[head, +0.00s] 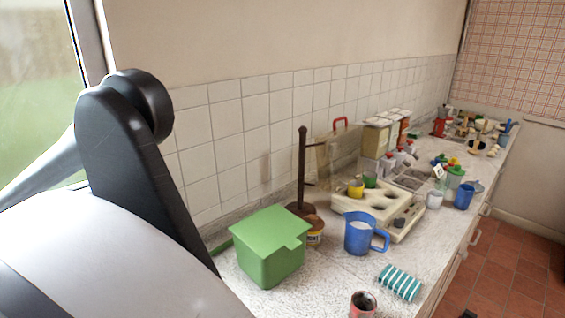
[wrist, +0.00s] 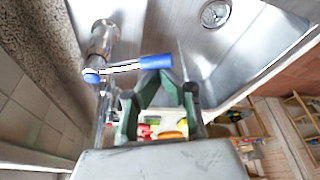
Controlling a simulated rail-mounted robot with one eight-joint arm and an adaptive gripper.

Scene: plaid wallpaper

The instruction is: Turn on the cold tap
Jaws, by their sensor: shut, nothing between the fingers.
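The cold tap (wrist: 104,38) shows in the wrist view at upper left, a chrome body with a lever handle (wrist: 127,67) that has blue ends. My gripper (wrist: 163,80) is shut and empty, its dark green fingers converging just below the right blue end of the lever. The fingertips overlap or lie very close to that end in the picture; I cannot tell if they touch. Neither the tap nor my gripper shows in the head view.
A steel sink with a round drain (wrist: 215,13) lies beyond the tap. A tiled wall (wrist: 25,100) runs along the left. In the head view, a counter holds a green lidded box (head: 270,250), a blue jug (head: 358,235) and a striped sponge (head: 399,283).

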